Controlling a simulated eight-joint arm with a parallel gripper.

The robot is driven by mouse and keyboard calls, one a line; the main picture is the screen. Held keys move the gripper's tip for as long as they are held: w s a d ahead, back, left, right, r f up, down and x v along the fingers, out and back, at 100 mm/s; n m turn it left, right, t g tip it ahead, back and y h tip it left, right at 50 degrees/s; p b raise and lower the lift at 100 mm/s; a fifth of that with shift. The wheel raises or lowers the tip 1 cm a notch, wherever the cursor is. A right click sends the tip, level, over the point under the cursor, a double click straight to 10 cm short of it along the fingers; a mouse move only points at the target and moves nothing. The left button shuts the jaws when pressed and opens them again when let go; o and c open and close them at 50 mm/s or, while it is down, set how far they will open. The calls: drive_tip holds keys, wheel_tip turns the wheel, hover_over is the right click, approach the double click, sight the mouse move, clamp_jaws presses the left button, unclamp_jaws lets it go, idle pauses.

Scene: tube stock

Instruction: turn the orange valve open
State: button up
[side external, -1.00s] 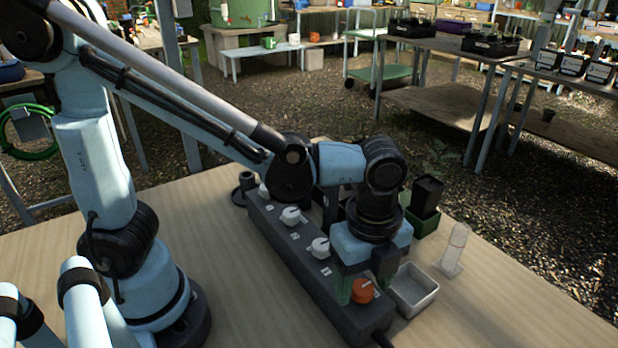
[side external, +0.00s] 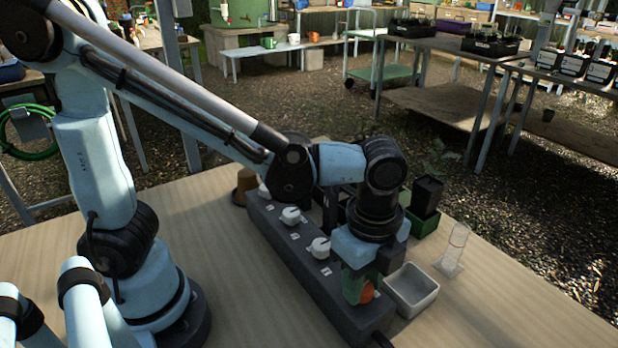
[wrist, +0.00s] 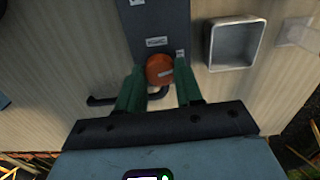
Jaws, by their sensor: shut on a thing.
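The orange valve (side external: 367,293) is a round knob at the near end of a dark manifold block (side external: 325,299). My gripper (side external: 358,287) points down over it, its green fingers shut on the knob. A finger hides part of the knob in the side view. In the wrist view the orange valve (wrist: 159,67) sits between the two fingers of my gripper (wrist: 160,84), one on each side. A small pale mark shows on the knob, and a label lies on the block just beyond it.
White valves (side external: 320,247) stand along the same block.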

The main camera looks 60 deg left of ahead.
drive_tip(key=n, duration=0.4)
drive_tip(key=shift+n, duration=0.3)
drive_tip(key=n, duration=0.3)
drive_tip(key=shift+n, duration=0.3)
drive_tip(key=n, duration=0.3)
drive_tip(key=shift+n, duration=2)
drive_tip(key=o, duration=1)
drive_tip(key=shift+o, duration=0.2)
